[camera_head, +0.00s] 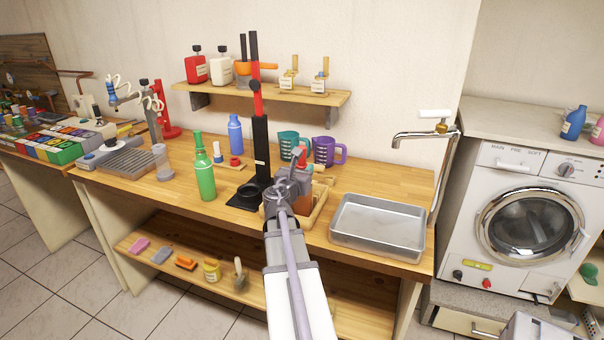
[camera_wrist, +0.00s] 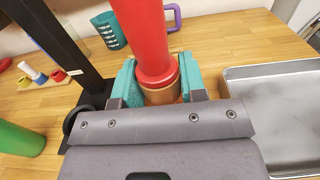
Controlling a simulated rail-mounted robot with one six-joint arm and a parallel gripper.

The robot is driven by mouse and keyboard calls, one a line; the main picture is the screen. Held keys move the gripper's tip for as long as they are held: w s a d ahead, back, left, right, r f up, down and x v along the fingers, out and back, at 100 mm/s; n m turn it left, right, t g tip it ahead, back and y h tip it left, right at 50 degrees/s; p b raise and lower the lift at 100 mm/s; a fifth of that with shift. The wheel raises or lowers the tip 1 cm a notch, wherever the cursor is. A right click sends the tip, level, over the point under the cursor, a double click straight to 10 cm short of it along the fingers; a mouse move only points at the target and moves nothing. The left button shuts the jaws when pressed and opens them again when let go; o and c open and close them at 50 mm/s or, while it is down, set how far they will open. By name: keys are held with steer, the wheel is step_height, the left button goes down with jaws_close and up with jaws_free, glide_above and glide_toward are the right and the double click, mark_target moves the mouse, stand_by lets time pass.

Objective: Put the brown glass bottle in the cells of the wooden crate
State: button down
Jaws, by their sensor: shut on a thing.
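My gripper (camera_head: 299,176) is above the wooden crate (camera_head: 319,208) on the workbench, left of the metal tray. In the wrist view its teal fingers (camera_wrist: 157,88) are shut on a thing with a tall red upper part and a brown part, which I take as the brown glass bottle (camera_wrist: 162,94). Its red top also shows in the head view, and it looks roughly upright.
A black stand (camera_head: 261,150) rises close on the left, with a green bottle (camera_head: 205,180) beyond it. A teal jug (camera_head: 288,143) and a purple jug (camera_head: 325,151) stand behind. The metal tray (camera_head: 378,240) is at right. A shelf (camera_head: 262,93) hangs above.

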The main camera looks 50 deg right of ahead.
steer(key=c, duration=0.7)
jaws_free()
steer(key=shift+r, duration=0.15)
steer(key=v, duration=1.2)
steer(key=w+a+f+m+g+y, duration=0.1)
steer(key=w+a+f+m+y, duration=0.25)
steer(key=a+f+m, duration=0.35)
steer(key=w+a+f+m+g+y, duration=0.1)
steer(key=w+a+f+m+y, duration=0.1)
steer(key=a+f+m+y, duration=0.6)
steer(key=shift+s+a+f+m+g+y+p, duration=0.15)
steer(key=shift+s+a+m+g+y+p, duration=0.55)
steer(key=shift+a, duration=3.55)
steer(key=shift+s+a+f+m+g+y+b, duration=0.15)
steer(key=shift+a+m+y, duration=1.15)
steer(key=shift+a, duration=2.95)
steer(key=shift+s+a+f+m+g+y+p, duration=0.1)
steer(key=shift+s+a+m+g+y+p, duration=0.6)
steer(key=shift+a, duration=3.55)
